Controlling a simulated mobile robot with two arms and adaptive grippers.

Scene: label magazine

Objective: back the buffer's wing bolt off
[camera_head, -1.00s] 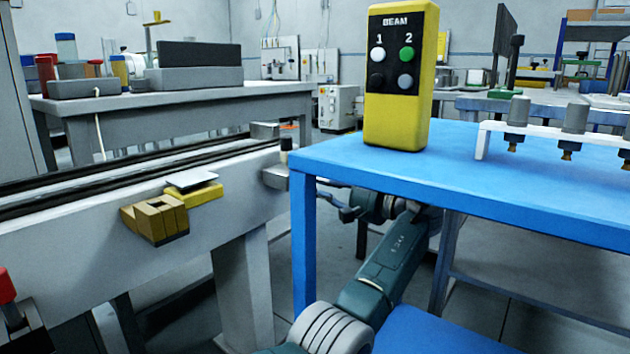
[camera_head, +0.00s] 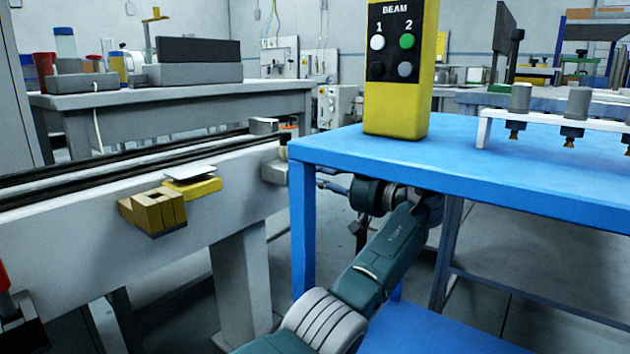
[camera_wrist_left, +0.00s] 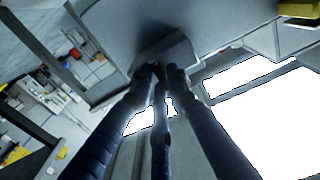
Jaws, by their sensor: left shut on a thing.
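My left gripper (camera_head: 334,183) reaches in under the blue table's edge and points left toward the conveyor. The table leg hides its fingertips in the head view. The buffer appears to be the small grey block (camera_head: 273,172) with a dark post at the conveyor's right end. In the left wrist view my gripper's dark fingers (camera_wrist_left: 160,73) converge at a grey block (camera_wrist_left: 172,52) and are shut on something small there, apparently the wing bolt. The bolt itself is hidden between the fingertips. My right gripper is not in view.
The blue table (camera_head: 380,158) stands over my arm, its leg (camera_head: 303,240) close beside the gripper. A yellow button box (camera_head: 398,110) stands on it. A brass-coloured block (camera_head: 158,211) and yellow bracket (camera_head: 200,190) stick out from the conveyor side (camera_head: 60,235).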

